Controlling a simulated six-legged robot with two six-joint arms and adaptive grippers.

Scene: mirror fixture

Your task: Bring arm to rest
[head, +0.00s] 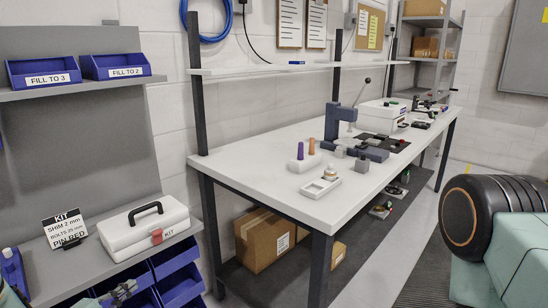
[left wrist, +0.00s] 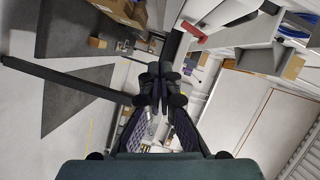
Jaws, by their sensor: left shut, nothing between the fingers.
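My left gripper (head: 120,291) shows at the bottom left of the head view, low in front of the blue bins. In the left wrist view the dark fingers of my left gripper (left wrist: 160,88) meet in the middle of the picture; they are shut with nothing between them. The rest of my left arm is mostly out of the head view. A teal and black part of my own body fills the lower right of the head view. My right gripper does not show in either view.
A white case (head: 143,227) and a kit sign (head: 66,229) stand on the grey shelf at left, above blue bins (head: 177,273). The white workbench (head: 330,213) holds a press (head: 338,125) and small fixtures. A cardboard box (head: 265,238) sits underneath. Floor shows between bench and my body.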

